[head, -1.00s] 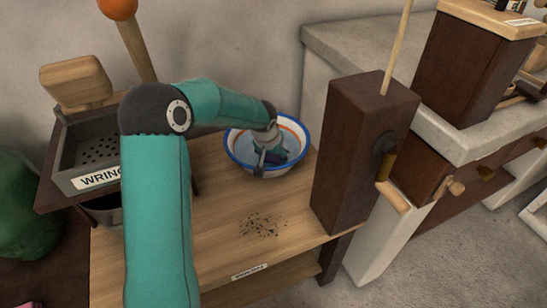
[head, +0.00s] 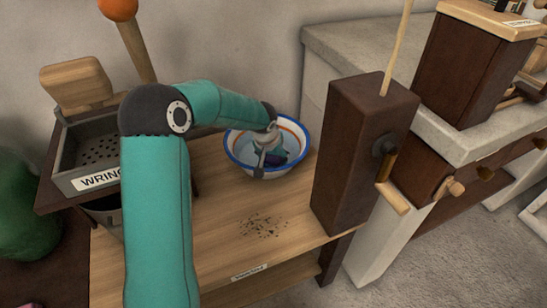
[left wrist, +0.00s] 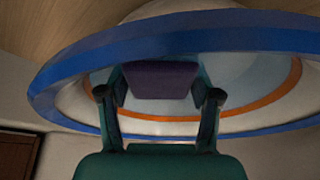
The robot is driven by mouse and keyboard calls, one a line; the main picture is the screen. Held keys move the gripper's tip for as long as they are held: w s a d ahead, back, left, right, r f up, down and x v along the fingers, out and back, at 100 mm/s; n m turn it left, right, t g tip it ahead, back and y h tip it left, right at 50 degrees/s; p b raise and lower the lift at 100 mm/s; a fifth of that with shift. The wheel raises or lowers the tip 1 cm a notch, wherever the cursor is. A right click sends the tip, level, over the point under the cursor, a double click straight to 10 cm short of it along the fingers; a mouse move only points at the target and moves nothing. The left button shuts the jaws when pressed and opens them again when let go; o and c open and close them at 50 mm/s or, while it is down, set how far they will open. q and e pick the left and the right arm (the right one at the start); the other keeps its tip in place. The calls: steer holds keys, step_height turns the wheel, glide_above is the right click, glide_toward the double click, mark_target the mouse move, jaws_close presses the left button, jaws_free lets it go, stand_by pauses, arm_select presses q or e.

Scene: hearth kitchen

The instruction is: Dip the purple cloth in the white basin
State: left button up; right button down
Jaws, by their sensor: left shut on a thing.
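The white basin (head: 299,139) has a blue rim and an orange band, and stands at the back right of the wooden table. My left gripper (head: 264,160) reaches down into it from above. The purple cloth (head: 276,158) is low inside the basin at the gripper. In the left wrist view, the left gripper (left wrist: 160,80) is shut on the purple cloth (left wrist: 160,81), with a finger on each side. The basin's blue rim (left wrist: 68,72) arcs around them. The gripper partly hides the cloth in the head view. My right gripper is not in view.
A dark brown post-like box (head: 350,150) with a crank handle stands close right of the basin. A grey wringer tray (head: 75,183) is at the left. Dark specks (head: 263,226) lie on the wooden table (head: 215,245), which is otherwise clear in front of the basin.

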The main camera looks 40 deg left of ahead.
arm_select(q)
steer(key=shift+s+d, duration=0.1)
step_height(320, 180, up, 12)
steer(key=p, duration=0.8)
steer(key=shift+r, duration=0.2)
stand_by(0.5)
